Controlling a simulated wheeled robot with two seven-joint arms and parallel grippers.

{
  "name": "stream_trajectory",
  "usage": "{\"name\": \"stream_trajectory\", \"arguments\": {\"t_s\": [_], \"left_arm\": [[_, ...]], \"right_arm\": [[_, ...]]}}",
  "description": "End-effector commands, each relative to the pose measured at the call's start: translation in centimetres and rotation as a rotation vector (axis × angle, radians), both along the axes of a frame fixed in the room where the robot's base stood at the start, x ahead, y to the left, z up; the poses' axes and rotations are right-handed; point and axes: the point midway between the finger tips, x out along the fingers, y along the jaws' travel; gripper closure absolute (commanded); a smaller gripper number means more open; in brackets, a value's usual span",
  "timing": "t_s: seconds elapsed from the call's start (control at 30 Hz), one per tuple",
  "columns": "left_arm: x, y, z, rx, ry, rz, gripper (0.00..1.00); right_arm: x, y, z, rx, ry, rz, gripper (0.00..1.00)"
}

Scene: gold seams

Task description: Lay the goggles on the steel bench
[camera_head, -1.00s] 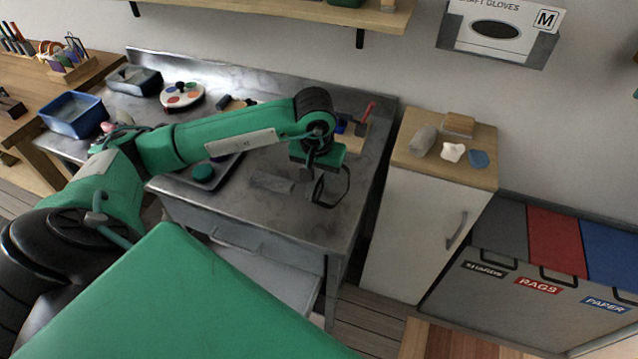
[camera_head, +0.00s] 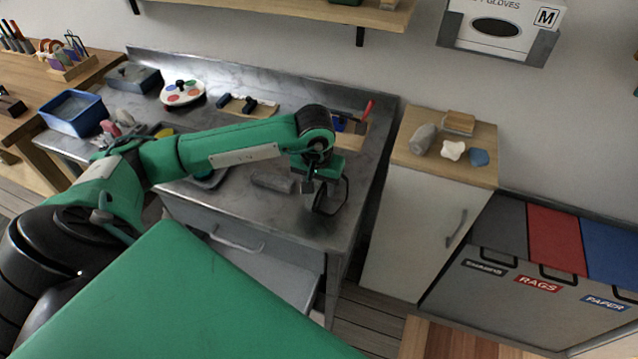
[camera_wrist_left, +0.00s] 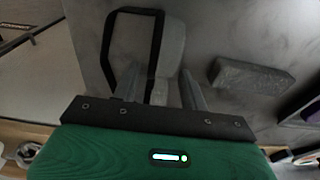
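The goggles, with a black angular strap and a pale grey see-through front (camera_wrist_left: 170,45), are at the right front part of the steel bench (camera_head: 285,218). In the head view the black strap of the goggles (camera_head: 346,196) stands out just below my left gripper (camera_head: 314,188). In the wrist view the fingers of my left gripper (camera_wrist_left: 163,82) are apart, one on each side of the goggles' near end. The goggles look low on the bench top; their underside is partly hidden. My right gripper is in neither view.
A grey block (camera_head: 272,181) lies just left of the goggles. A dark tray (camera_head: 208,178), a paint palette (camera_head: 183,93) and a blue tub (camera_head: 73,113) are further left. A red-handled tool (camera_head: 368,110) lies behind. A white cabinet (camera_head: 420,230) stands to the right.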

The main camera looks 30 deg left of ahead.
Motion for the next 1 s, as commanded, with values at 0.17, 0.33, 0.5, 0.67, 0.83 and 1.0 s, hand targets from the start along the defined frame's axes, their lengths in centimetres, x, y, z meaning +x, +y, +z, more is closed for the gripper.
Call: {"name": "stream_trajectory", "arguments": {"t_s": [0.17, 0.33, 0.5, 0.67, 0.83, 1.0], "left_arm": [[0.0, 0.0, 0.0, 0.000, 0.000, 0.000, 0.51], [0.0, 0.0, 0.1, 0.000, 0.000, 0.000, 0.51], [0.0, 0.0, 0.9, 0.000, -0.003, 0.000, 0.51], [-0.3, -0.1, 4.5, 0.001, -0.006, -0.001, 0.51], [-0.8, -0.2, 8.2, 0.000, -0.005, -0.001, 0.51], [-1.1, -0.3, 10.8, -0.001, -0.004, 0.000, 0.51]], "right_arm": [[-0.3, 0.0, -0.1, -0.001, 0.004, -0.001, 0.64], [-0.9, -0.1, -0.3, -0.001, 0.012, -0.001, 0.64], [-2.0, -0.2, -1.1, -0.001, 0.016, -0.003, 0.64], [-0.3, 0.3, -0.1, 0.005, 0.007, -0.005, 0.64], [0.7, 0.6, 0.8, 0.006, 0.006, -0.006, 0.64], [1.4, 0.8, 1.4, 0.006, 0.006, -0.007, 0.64]]}}
